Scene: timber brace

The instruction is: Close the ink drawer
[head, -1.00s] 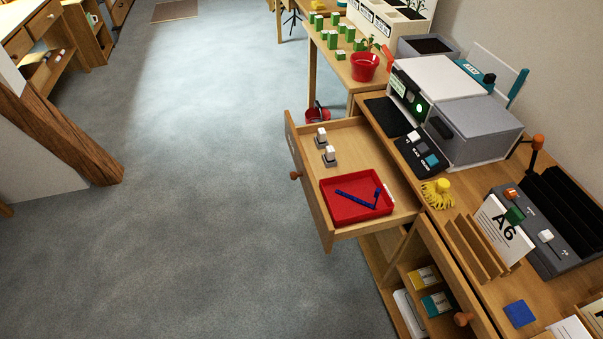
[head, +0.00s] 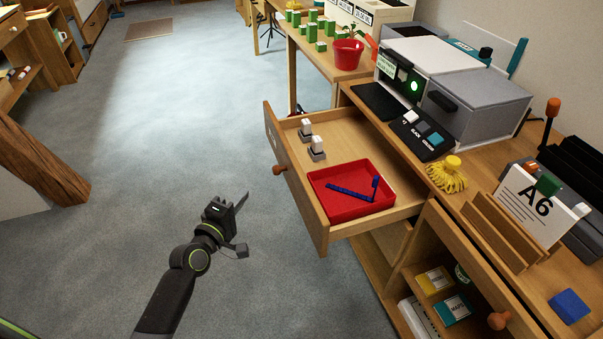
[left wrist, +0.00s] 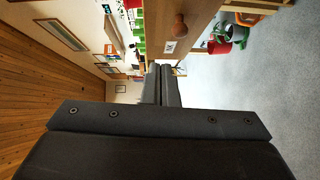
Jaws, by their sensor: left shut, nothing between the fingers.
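The ink drawer (head: 312,212) is pulled out from the wooden bench in the head view. Its front panel has a round orange-brown knob (head: 279,170). Inside lie a red tray (head: 335,208) with a blue tool and two small white-topped stamps (head: 317,148). My left gripper (head: 243,200) is shut and empty, left of the drawer front and apart from it. In the left wrist view the shut fingers (left wrist: 161,85) point toward a wooden front with a knob (left wrist: 180,28) and a label. My right gripper is not in view.
A press-like machine (head: 455,100) stands on the bench behind the drawer.

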